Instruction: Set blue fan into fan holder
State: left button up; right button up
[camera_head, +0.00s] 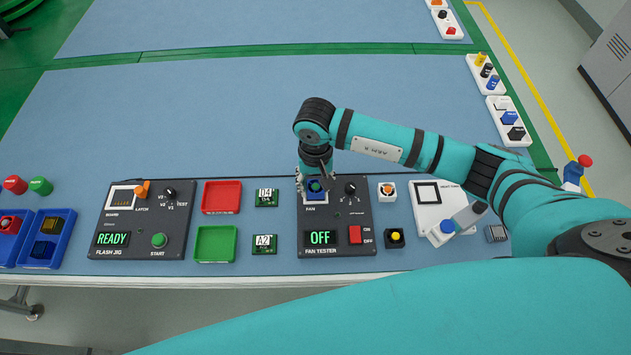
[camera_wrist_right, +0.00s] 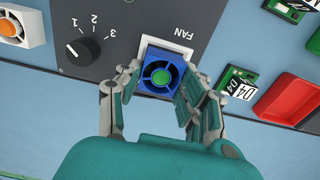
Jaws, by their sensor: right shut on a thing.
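The blue fan (camera_wrist_right: 160,76) has a green hub and is between the fingers of my right gripper (camera_wrist_right: 158,92), which is shut on it. The fan is over the white fan holder (camera_wrist_right: 154,42) marked FAN; whether it is fully seated I cannot tell. In the head view the right gripper (camera_head: 315,182) comes down over the holder on the fan tester (camera_head: 338,222), partly covering the fan (camera_head: 316,186). The tester's display reads OFF. My left gripper is not in view.
A knob (camera_head: 350,189) and a red switch (camera_head: 355,234) are on the tester. A white fan with an orange hub (camera_head: 387,190) stands to its right. Boards D4 (camera_head: 267,197) and A2 (camera_head: 264,244), a red tray (camera_head: 208,197) and a green tray (camera_head: 200,244) lie to its left.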

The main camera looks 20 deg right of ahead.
jog(key=shift+f, duration=0.25)
jog(key=o, duration=1.3)
jog(key=shift+r, duration=0.1)
notch_tip(320, 180, up, 12)
jog(key=shift+f, duration=0.1)
